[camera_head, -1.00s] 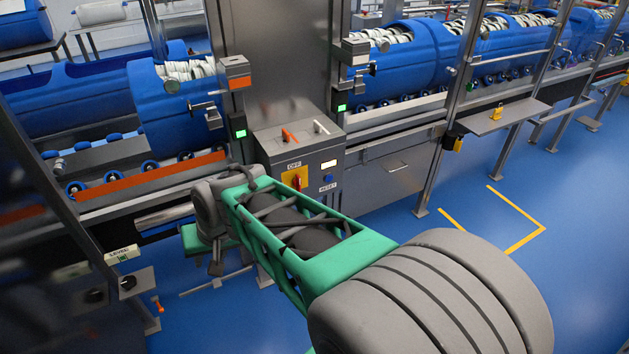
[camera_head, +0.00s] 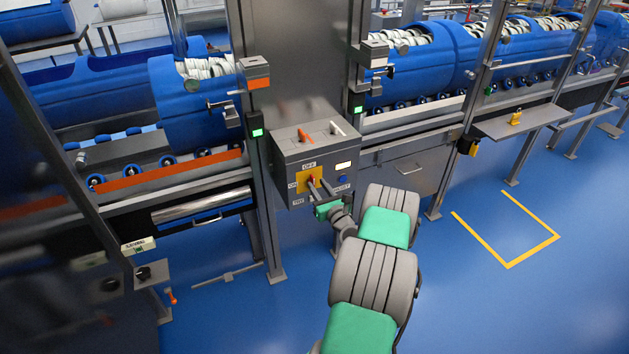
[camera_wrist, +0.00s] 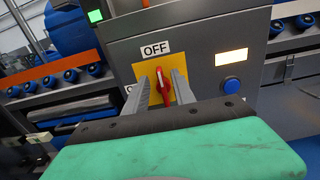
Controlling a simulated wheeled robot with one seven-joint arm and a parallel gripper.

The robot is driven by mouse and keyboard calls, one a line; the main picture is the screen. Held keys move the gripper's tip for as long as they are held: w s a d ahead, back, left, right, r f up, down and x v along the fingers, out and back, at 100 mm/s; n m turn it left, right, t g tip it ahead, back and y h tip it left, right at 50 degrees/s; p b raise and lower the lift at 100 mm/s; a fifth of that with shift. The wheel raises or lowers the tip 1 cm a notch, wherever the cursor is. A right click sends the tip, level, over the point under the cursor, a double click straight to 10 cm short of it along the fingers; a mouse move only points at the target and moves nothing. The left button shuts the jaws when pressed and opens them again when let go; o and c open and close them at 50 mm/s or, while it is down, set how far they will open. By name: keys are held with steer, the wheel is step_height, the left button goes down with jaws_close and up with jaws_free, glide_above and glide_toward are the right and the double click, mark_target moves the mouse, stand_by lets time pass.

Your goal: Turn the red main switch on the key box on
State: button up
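The grey metal key box (camera_head: 289,150) stands against the steel column in the head view. On its front is a yellow plate with the red main switch (camera_wrist: 162,86). The switch handle stands nearly upright and points to the OFF label (camera_wrist: 156,48) in the wrist view. An ON label is partly hidden at the plate's left. My gripper (camera_wrist: 161,87) is at the plate, with one finger on each side of the red handle. Gaps show between the handle and both fingers, so it is open around it. In the head view my gripper (camera_head: 314,190) partly covers the switch.
A blue button (camera_wrist: 231,85) and a lit display (camera_wrist: 232,57) sit right of the switch. Orange and white handles (camera_head: 304,136) lie on the box's top. Conveyors with blue tubs flank the column.

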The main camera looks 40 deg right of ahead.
mark_target(314, 180)
steer(key=x, duration=0.3)
steer(key=shift+w, duration=0.1)
steer(key=shift+c, duration=0.3)
jaws_close()
